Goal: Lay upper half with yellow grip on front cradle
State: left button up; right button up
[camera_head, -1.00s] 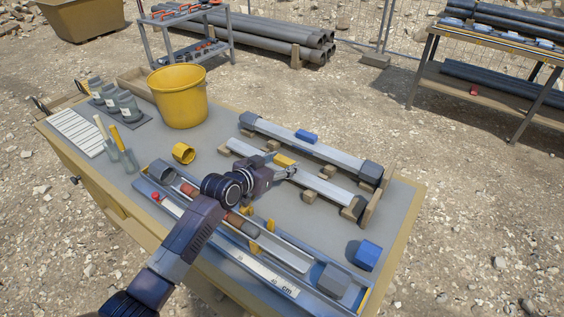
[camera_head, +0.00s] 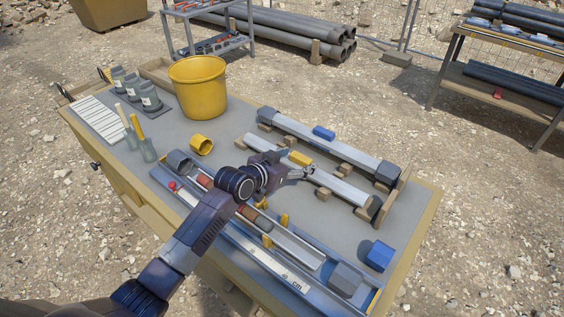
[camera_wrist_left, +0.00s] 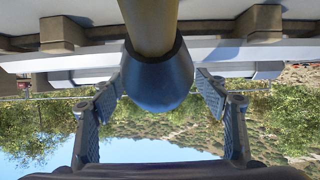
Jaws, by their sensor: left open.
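The upper half with the yellow grip is a long pale grey half-tube (camera_head: 343,189) with a yellow grip (camera_head: 300,158) on top. In the left wrist view the open fingers (camera_wrist_left: 162,108) stand either side of a yellow-brown rounded piece (camera_wrist_left: 150,22) with a dark blue end; I cannot tell contact. My right gripper is not in view.
Behind lies another grey half-tube (camera_head: 350,151) with a blue grip (camera_head: 323,133). In front is a long open trough (camera_head: 300,256) holding reddish-brown parts. A yellow bucket (camera_head: 197,88), a yellow ring (camera_head: 201,145) and a blue block (camera_head: 379,256) stand on the bench.

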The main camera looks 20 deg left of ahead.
pick_arm(q)
jog(key=v, duration=1.1)
jog(key=shift+a+r, duration=0.1)
jog(key=shift+r, duration=0.2)
